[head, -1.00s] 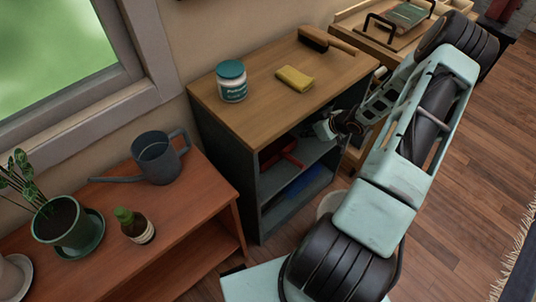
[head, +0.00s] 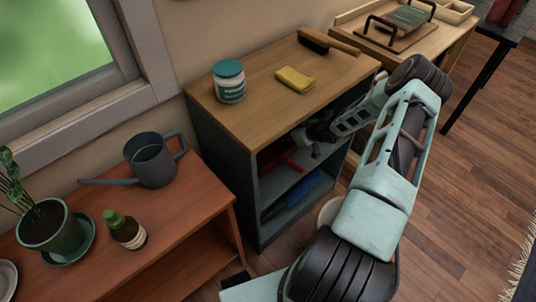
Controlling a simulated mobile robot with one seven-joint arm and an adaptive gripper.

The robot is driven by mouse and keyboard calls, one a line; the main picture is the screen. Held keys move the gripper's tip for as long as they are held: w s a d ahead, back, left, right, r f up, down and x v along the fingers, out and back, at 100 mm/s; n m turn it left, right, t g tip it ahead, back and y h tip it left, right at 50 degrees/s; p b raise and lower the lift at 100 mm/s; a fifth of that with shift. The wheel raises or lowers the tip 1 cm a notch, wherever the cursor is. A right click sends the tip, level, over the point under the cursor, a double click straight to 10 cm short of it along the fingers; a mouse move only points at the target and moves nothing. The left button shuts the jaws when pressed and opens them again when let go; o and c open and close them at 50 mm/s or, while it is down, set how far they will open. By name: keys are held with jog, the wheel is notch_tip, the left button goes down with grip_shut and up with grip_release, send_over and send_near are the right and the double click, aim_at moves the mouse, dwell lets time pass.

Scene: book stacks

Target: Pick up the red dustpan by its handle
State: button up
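The red dustpan (head: 280,160) lies in the upper compartment of the dark open shelf unit (head: 222,160). Only a red strip of it shows in the shade under the wooden top, and I cannot make out its handle clearly. My gripper (head: 307,139) is at the open front of that compartment, just right of the red strip. It is small and dark in the view, so I cannot tell whether its fingers are apart or touch the dustpan.
On the unit's top stand a teal-lidded jar (head: 230,82), a yellow sponge (head: 294,79) and a brush (head: 327,42). A blue object (head: 303,188) lies on the lower shelf. A watering can (head: 152,160) and brown bottle (head: 126,231) stand on the low wooden bench at left.

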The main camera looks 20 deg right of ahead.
jog(key=shift+w, duration=0.1)
jog(key=shift+c, duration=0.2)
grip_shut()
jog(key=shift+r, duration=0.1)
